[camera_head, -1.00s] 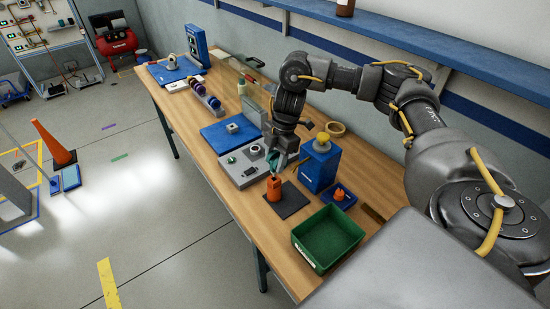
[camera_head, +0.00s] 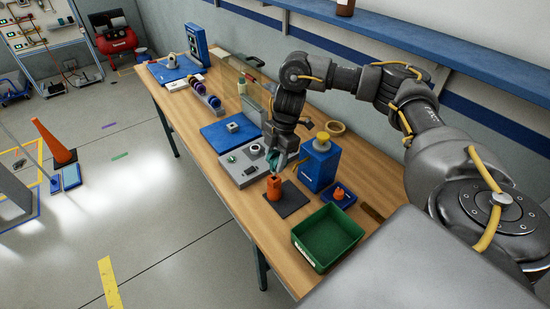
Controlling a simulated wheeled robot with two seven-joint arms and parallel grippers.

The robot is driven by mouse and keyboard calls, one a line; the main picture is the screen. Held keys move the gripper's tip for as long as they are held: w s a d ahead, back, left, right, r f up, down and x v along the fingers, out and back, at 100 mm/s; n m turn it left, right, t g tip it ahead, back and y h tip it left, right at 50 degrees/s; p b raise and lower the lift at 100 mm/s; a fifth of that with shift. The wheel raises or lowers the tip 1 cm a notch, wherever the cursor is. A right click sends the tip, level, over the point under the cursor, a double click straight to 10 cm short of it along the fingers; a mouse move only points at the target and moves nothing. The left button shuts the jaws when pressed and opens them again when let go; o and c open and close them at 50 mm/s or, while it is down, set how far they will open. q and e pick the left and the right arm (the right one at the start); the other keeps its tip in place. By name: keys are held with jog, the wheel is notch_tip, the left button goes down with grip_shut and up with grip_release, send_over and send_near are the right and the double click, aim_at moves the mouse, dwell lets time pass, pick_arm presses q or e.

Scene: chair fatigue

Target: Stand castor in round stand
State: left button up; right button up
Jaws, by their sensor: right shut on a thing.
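My right gripper (camera_head: 274,162) hangs from the right arm over the grey control box, just above and behind an orange holder (camera_head: 274,188). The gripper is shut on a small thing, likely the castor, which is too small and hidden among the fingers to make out. The orange holder stands upright on a dark square mat (camera_head: 290,203), with a dark opening in its top. A tan ring (camera_head: 335,128) lies flat at the back of the bench; I cannot tell whether it is the round stand. My left gripper is out of view.
A blue box (camera_head: 320,167) with a yellow top stands right of the gripper. A green bin (camera_head: 326,236) is at the near end, and a small blue tray (camera_head: 340,196) with an orange piece is behind it. A grey control box (camera_head: 237,172) lies left.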

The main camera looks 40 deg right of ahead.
aim_at(275, 167)
jog(key=shift+d+b+x, duration=0.2)
jog(key=shift+b+x, duration=0.2)
jog(key=shift+x, duration=0.45)
jog(key=shift+d+b+x, duration=0.2)
jog(key=shift+b+x, duration=0.15)
jog(key=shift+x, duration=0.5)
jog(key=o, duration=1.1)
jog(key=shift+d+r, duration=0.1)
jog(key=shift+r, duration=0.25)
jog(key=v, duration=1)
